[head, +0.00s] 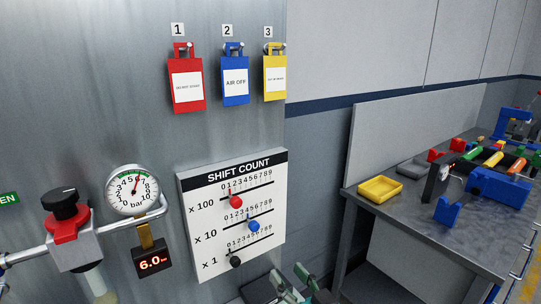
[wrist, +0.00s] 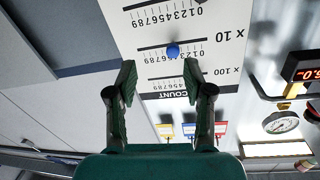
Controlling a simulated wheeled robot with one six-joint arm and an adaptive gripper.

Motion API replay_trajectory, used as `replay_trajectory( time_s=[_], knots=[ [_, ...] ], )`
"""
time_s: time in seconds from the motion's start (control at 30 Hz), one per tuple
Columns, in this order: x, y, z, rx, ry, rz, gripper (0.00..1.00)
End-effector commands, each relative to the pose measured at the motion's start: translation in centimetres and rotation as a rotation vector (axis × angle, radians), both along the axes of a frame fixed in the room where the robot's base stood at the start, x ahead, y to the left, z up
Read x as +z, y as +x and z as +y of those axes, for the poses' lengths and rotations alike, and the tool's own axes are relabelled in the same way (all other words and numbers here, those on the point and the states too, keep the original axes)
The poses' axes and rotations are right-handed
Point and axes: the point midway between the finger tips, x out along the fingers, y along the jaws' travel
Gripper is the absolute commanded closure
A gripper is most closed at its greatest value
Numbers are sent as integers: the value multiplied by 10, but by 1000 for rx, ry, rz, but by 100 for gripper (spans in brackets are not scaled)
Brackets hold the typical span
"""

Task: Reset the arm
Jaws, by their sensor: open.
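My gripper (head: 288,277) shows at the bottom of the head view, just below the lower right corner of the shift count board (head: 268,226). In the wrist view my gripper (wrist: 159,82) is open, with its two green fingers apart and nothing between the tips. The board (wrist: 219,60) appears upside down there, beyond the fingers. Its blue knob (wrist: 172,50) shows above the gap between the tips, and I see no contact. In the head view the red knob (head: 236,202), blue knob (head: 253,226) and black knob (head: 235,261) sit on their sliders.
A pressure gauge (head: 133,190), a red and black valve knob (head: 66,212) and a pipe stand left of the board. Red, blue and yellow tags (head: 235,99) hang above. A workbench (head: 398,212) with a yellow tray (head: 380,198) and several parts stands at right.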

Motion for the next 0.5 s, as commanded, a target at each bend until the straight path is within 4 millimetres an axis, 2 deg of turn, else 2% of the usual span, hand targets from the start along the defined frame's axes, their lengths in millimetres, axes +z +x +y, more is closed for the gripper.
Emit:
replay_trajectory(
  time_s=[0.03, 0.2, 0.5],
  knots=[
    [-19, -9, -7, -23, 3, 20, 48],
    [-68, -40, -32, -108, 3, 58, 48],
    [-137, -109, -71, -242, -17, 109, 48]
  ],
)
